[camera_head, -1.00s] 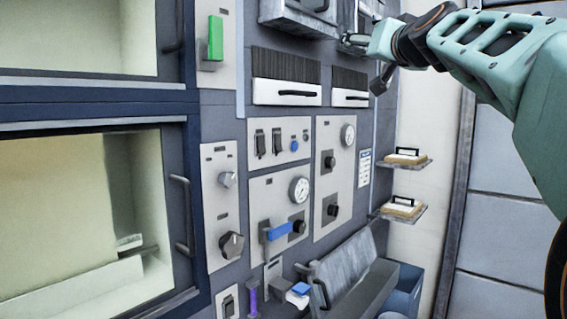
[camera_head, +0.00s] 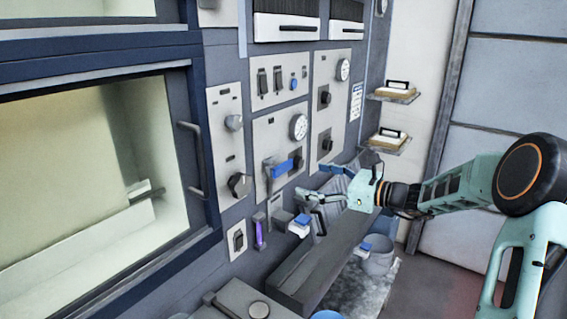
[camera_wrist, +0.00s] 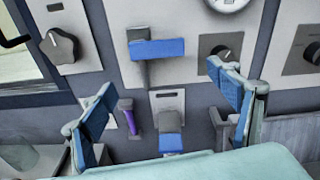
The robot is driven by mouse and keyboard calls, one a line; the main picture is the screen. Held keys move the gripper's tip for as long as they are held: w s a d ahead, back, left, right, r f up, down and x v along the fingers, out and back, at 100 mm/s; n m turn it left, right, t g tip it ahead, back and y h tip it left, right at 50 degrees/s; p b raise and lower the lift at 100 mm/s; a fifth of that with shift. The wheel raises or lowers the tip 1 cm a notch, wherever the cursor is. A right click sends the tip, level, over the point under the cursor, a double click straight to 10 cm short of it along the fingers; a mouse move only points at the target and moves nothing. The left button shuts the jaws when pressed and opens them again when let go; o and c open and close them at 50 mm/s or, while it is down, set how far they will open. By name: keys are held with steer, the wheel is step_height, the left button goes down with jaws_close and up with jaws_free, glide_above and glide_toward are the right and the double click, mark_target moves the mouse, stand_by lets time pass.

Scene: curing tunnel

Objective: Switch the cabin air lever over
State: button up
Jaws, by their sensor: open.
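A lever with a blue handle (camera_head: 282,168) sits on the grey panel below a white gauge. In the wrist view its handle (camera_wrist: 157,48) points right from a grey stem. A second blue-tipped lever (camera_head: 299,225) juts out lower down; in the wrist view it (camera_wrist: 171,143) stands under a small label plate. A purple-handled lever (camera_head: 258,235) is left of it. I cannot read which is the cabin air lever. My gripper (camera_head: 306,181) is open and empty, facing the panel. In the wrist view both levers with blue lie between its spread blue-padded fingers (camera_wrist: 160,82).
Rotary knobs (camera_head: 239,184) and switches surround the levers. A chamber with a handle (camera_head: 192,160) is at the left. A grey trough (camera_head: 325,265) runs below the panel. Two small shelves (camera_head: 388,143) are at the back. A bucket (camera_head: 378,258) stands on the floor.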

mark_target(285, 168)
steer(key=w+a, duration=0.1)
steer(key=a, duration=0.1)
steer(key=w+a+m+p, duration=0.1)
steer(key=w+a, duration=0.1)
steer(key=a, duration=0.1)
steer(key=w+a+r+m+y+p, duration=0.1)
steer(key=w+a, duration=0.1)
steer(key=a, duration=0.1)
steer(key=shift+w+a+t, duration=0.15)
steer(key=shift+a+t, duration=0.1)
steer(key=shift+t, duration=0.05)
steer(key=c, duration=1.7)
